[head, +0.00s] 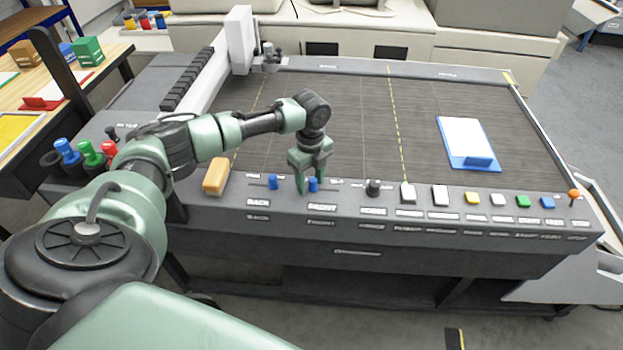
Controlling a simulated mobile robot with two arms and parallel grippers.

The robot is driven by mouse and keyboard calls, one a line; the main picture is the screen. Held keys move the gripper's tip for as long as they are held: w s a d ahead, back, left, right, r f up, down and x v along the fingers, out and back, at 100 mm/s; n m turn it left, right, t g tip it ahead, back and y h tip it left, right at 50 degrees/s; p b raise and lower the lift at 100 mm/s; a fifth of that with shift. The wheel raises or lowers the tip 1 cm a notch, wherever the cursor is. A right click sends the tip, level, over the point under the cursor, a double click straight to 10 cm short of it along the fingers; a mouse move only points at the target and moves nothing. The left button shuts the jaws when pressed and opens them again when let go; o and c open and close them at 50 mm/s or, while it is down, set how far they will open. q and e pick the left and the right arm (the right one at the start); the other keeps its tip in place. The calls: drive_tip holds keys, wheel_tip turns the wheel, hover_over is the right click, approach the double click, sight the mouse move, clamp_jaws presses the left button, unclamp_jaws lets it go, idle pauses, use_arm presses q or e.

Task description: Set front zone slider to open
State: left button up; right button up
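The front zone slider has a small blue knob (313,185) on the table's front control strip, above the label FRONT. A matching blue knob (273,182) stands to its left, above the label BACK. My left gripper (311,184) points down over the front knob. Its fingers are apart, with the knob showing between them; I cannot tell whether either finger touches it. The small markings beside the slider are too blurred to read. My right gripper is out of view.
A black knob (373,187) and a row of coloured buttons (472,198) run to the right along the strip. An orange block (216,177) lies to the left. A blue clipboard (482,161) lies on the dark bed (345,115). A white gantry (215,75) stands at the left.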

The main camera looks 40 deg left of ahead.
sight(311, 179)
use_arm(q)
drive_tip(key=shift+d+r, duration=0.15)
wheel_tip(311, 179, up, 7)
drive_tip(key=shift+f+b, duration=0.1)
drive_tip(key=shift+b, duration=0.95)
drive_tip(key=shift+r, duration=0.4)
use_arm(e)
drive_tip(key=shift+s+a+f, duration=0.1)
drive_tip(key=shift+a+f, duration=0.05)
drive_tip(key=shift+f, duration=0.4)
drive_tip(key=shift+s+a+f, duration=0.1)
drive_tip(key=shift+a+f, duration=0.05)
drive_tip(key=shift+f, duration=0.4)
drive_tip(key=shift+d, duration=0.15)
